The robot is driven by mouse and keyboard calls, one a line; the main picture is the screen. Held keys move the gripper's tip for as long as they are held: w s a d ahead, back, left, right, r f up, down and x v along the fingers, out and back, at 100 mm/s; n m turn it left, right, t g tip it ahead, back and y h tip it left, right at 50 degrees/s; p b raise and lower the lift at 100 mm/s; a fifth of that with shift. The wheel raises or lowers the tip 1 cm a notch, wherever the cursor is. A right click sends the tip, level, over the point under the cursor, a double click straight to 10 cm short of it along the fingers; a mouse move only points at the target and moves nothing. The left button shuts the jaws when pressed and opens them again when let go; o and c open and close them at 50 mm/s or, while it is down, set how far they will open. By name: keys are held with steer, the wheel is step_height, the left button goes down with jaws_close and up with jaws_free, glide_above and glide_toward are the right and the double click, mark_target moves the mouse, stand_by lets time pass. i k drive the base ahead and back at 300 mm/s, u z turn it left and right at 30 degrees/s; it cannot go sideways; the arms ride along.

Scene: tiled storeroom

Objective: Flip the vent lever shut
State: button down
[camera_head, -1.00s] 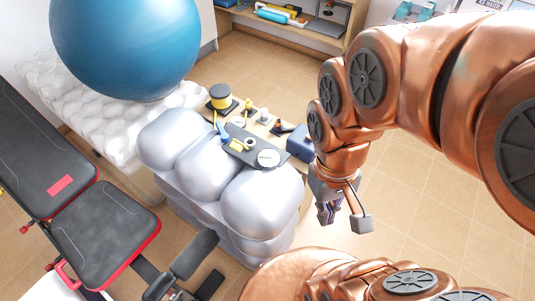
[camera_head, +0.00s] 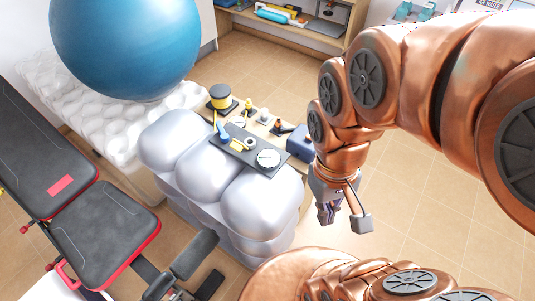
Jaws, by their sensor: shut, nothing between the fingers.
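A dark flat panel (camera_head: 238,154) lies beside the lumpy silver-grey bulk, with small fittings on it. A blue upright piece (camera_head: 223,133) stands at its left end, and it may be the vent lever, but it is too small to tell. Beside it are a small yellow piece (camera_head: 237,145), a dark-ringed fitting (camera_head: 250,143) and a round white disc (camera_head: 268,158). My gripper (camera_head: 343,216) hangs over the floor to the right of the panel, apart from it. It is shut and empty, pointing downward.
The silver-grey bulk (camera_head: 258,205) stands in front of the panel. A yellow spool (camera_head: 220,93), small bottles and a blue box (camera_head: 301,142) are behind and right of the panel. A big blue ball (camera_head: 125,45) and a black bench (camera_head: 100,225) fill the left. Tiled floor at right is clear.

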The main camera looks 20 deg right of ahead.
mark_target(224, 136)
steer(key=k, duration=1.35)
steer(key=u, duration=0.5)
steer(key=i, duration=0.7)
steer(key=u, duration=0.85)
steer(key=i, duration=0.45)
